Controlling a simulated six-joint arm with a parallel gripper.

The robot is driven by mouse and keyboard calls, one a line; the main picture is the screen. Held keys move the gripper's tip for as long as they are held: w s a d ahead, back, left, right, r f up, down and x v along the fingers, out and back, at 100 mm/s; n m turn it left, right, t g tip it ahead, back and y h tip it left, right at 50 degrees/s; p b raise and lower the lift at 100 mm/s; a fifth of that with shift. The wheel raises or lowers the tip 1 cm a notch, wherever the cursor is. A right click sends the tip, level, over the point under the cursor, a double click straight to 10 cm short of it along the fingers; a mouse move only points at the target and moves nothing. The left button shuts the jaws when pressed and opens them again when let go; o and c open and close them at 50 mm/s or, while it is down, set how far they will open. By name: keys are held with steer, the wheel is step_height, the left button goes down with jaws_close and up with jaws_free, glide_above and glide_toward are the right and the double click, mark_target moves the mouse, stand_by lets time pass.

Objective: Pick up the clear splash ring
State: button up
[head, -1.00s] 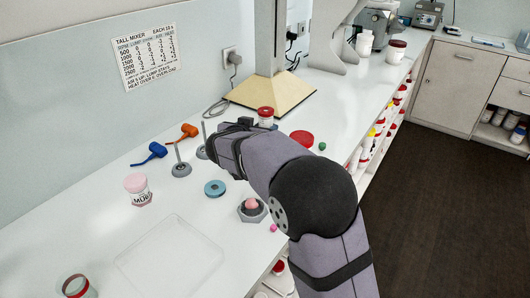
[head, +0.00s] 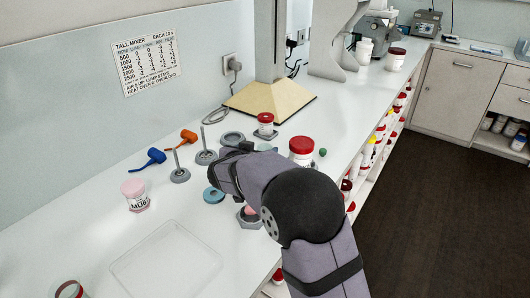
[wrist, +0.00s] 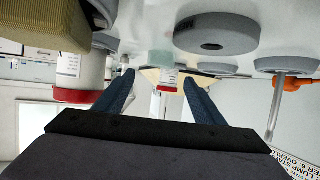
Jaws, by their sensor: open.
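My gripper (head: 240,150) is low over the bench among the grey discs, with its fingers partly hidden by my arm in the head view. In the wrist view my gripper (wrist: 158,88) is open, with two dark blue fingers apart and nothing held between them. That view looks upside down, with the bench along its top. A small red-lidded jar (wrist: 167,78) shows between the fingers, some way beyond them. I cannot single out the clear splash ring with certainty. A clear open cylinder with a red patch (head: 70,289) is cut off at the lower left of the head view.
Grey discs with upright rods (head: 180,175) stand near my gripper. A large red-lidded jar (head: 301,148) is beside my arm; it also shows in the wrist view (wrist: 80,75). A teal ring (head: 213,195), pink-lidded jar (head: 135,194) and clear tray (head: 150,282) are on the near bench.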

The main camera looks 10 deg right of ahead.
mark_target(267, 147)
steer(key=shift+f, duration=0.9)
steer(key=x, duration=0.4)
steer(key=shift+w+d+r, duration=0.15)
steer(key=shift+w+d, duration=0.1)
steer(key=shift+w, duration=0.15)
steer(key=c, duration=1.1)
